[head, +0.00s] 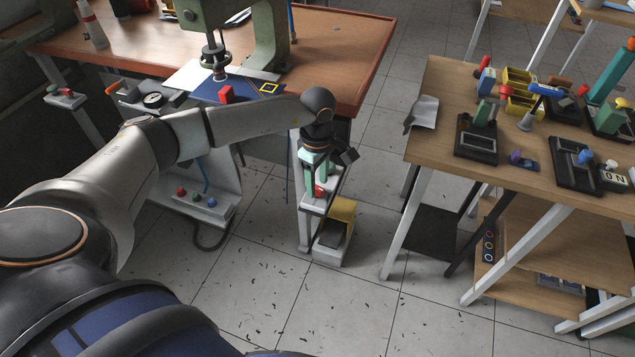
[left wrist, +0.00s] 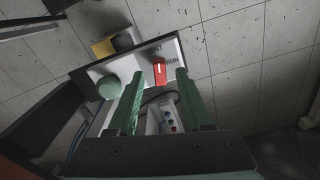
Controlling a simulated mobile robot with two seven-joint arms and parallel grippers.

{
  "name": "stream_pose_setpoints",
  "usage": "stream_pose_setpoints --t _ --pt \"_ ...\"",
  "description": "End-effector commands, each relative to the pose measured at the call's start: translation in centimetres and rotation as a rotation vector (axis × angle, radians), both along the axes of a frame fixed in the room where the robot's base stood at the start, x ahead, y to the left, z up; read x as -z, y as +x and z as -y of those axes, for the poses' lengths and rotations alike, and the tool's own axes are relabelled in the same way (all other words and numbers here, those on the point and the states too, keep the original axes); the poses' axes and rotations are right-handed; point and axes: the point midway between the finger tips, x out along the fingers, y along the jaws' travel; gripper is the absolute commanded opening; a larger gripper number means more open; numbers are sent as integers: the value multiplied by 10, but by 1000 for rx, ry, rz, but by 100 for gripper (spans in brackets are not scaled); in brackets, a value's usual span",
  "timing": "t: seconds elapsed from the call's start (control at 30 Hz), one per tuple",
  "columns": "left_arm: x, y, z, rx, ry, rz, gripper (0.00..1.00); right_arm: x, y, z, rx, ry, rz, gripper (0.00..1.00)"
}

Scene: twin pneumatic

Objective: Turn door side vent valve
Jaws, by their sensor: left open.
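The vent valve has a small red handle (left wrist: 160,74) on a pale panel (left wrist: 130,62) lettered "VENT" and, partly legible, "RUN". A green round knob (left wrist: 109,87) is on the same panel, to the left of the handle. My left gripper (head: 314,178) points down at the panel beside the wooden bench. Its green fingers are open, and in the left wrist view the red handle shows between and just beyond the fingertips. I cannot tell whether they touch it. In the head view the handle is mostly hidden by the gripper. My right gripper is not in view.
A yellow-hooded foot pedal (head: 338,222) is on the floor below the panel. A box with coloured buttons (head: 203,205) hangs under the wooden bench (head: 345,60). A second table (head: 440,95) with several devices stands at right.

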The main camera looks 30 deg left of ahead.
Motion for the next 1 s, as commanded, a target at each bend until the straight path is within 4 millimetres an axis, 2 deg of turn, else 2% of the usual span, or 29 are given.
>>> stream_pose_setpoints --t 0.13,0.43,0.87,1.0 --pt "10 0 0 0 0 0 50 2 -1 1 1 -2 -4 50" --pt "11 0 0 0 0 0 49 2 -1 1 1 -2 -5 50" --pt "11 0 0 0 0 0 0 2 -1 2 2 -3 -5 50" --pt "11 0 0 0 -1 0 0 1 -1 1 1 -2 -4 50"
